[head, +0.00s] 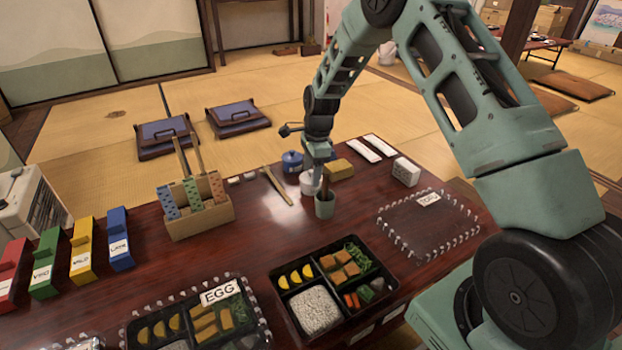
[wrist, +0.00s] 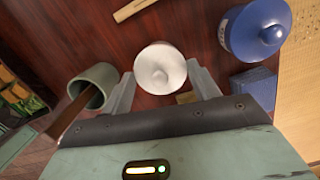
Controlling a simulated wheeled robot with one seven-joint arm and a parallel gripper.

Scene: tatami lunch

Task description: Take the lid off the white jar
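The white jar (head: 308,184) stands on the dark red table in the head view, partly hidden behind my gripper (head: 317,167). In the wrist view the lid of the white jar (wrist: 160,66), with a round knob on top, is seen from above and sits on the jar. My gripper's two fingers (wrist: 160,76) are spread, one at the left and one at the right of the lid. A narrow gap seems to show on each side, but contact is hard to judge.
A green cup (wrist: 97,84) holding a wooden stick stands close to the left of the white jar in the wrist view. A blue lidded jar (wrist: 254,32) stands to its right. A yellow block (head: 340,169) and lunch boxes (head: 331,283) are also on the table.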

